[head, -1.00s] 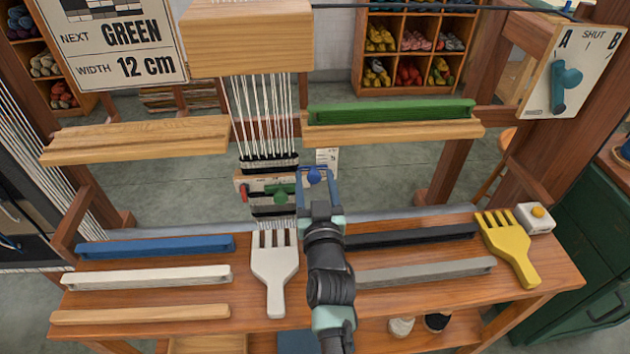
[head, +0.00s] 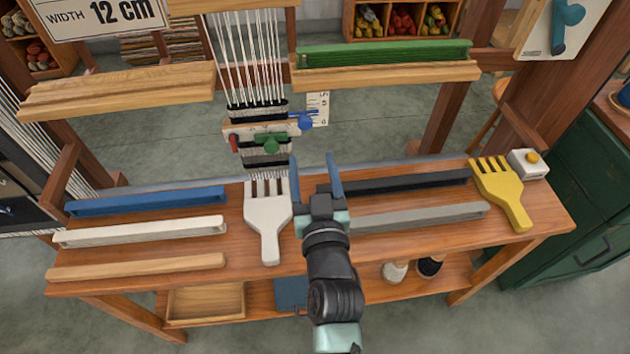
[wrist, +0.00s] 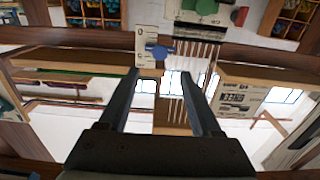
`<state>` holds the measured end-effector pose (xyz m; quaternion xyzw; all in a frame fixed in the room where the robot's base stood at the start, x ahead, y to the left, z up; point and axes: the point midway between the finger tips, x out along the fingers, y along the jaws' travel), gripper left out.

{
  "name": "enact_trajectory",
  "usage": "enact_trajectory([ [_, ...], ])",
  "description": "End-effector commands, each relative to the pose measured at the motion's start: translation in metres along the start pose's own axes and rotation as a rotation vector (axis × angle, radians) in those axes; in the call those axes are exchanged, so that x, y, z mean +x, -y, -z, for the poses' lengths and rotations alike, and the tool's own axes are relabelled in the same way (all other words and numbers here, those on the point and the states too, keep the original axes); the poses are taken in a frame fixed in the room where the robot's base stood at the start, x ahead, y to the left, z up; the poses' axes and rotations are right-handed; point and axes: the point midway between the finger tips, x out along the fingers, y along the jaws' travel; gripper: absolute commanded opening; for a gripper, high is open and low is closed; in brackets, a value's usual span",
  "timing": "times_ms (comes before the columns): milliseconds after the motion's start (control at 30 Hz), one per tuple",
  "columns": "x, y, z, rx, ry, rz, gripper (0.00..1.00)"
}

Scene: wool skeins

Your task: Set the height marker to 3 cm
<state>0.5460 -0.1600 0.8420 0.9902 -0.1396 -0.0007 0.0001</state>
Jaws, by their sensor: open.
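The height marker is a blue knob with a pointer (head: 305,122) beside a small white numbered scale (head: 319,105), right of the woven cloth. In the wrist view the blue knob (wrist: 158,52) shows in front of the scale (wrist: 149,40), which appears upside down. The pointer sits in the scale's lower part; I cannot read its exact value. My gripper (head: 314,165) is open and empty, below and nearer than the knob, apart from it. In the wrist view the spread fingers (wrist: 158,72) lie either side of the knob's line of sight.
A white comb (head: 268,225) lies left of my gripper on the wooden bench (head: 140,248). Dark and grey bars (head: 420,218) lie to the right, with a yellow comb (head: 503,195).

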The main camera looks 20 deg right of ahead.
Motion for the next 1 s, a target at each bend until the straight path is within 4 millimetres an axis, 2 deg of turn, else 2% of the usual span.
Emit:
enact_trajectory([
  [100,-0.016,0.001,-0.001,0.002,0.000,0.001,0.65],
  [300,-0.029,0.000,0.000,0.000,0.000,0.000,0.65],
  [867,-0.030,0.000,0.001,0.000,-0.001,0.000,0.65],
  [967,-0.025,0.004,0.015,-0.003,-0.024,0.011,0.65],
  [1000,-0.021,0.008,0.027,-0.006,-0.043,0.022,0.65],
])
